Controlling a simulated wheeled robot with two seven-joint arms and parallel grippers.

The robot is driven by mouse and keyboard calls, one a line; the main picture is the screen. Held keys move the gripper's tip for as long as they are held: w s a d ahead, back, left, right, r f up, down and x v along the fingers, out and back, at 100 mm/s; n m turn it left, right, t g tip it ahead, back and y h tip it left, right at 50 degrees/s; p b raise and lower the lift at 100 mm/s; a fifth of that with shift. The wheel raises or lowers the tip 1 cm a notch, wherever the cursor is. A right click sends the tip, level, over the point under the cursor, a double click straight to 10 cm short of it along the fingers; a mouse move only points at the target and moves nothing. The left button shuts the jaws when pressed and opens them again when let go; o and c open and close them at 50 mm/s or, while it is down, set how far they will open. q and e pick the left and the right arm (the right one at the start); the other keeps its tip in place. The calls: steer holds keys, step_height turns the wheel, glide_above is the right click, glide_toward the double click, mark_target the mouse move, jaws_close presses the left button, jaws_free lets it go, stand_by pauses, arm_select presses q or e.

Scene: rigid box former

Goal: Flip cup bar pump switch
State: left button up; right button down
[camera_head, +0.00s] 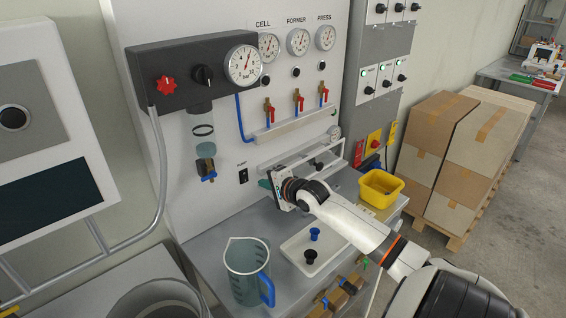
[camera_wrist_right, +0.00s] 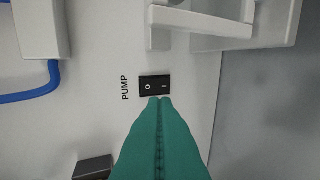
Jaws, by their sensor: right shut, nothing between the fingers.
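The pump switch (camera_head: 243,175) is a small black rocker on the white panel, under a "PUMP" label. In the right wrist view the switch (camera_wrist_right: 154,86) shows its O and I marks, with the label to its left. My right gripper (camera_head: 264,184) is to the right of the switch in the head view, its green fingers pointing at the panel. In the right wrist view the shut, empty fingers (camera_wrist_right: 160,99) end at the switch's lower edge in the picture. A gap shows in the head view. Which way the rocker is tipped is hard to tell. My left gripper is out of view.
A white rail (camera_head: 322,158) stands out from the panel right of the switch.

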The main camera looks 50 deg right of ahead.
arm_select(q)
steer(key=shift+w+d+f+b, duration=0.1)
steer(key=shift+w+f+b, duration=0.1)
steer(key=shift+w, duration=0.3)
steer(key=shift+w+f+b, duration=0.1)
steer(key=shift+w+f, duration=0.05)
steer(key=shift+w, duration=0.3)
arm_select(e)
steer(key=v, duration=0.5)
steer(key=shift+s+r, duration=0.25)
steer(key=shift+s, duration=0.05)
arm_select(q)
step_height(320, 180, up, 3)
steer(key=p, duration=0.2)
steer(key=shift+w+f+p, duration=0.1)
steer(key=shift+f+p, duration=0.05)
steer(key=shift+p, duration=0.2)
arm_select(e)
steer(key=shift+s+a+f+g, duration=0.1)
steer(key=shift+f+g, duration=0.05)
steer(key=shift+f, duration=0.3)
steer(key=shift+s+a+f+g, duration=0.1)
steer(key=shift+f+g, duration=0.05)
steer(key=shift+f, duration=0.35)
steer(key=shift+d, duration=0.1)
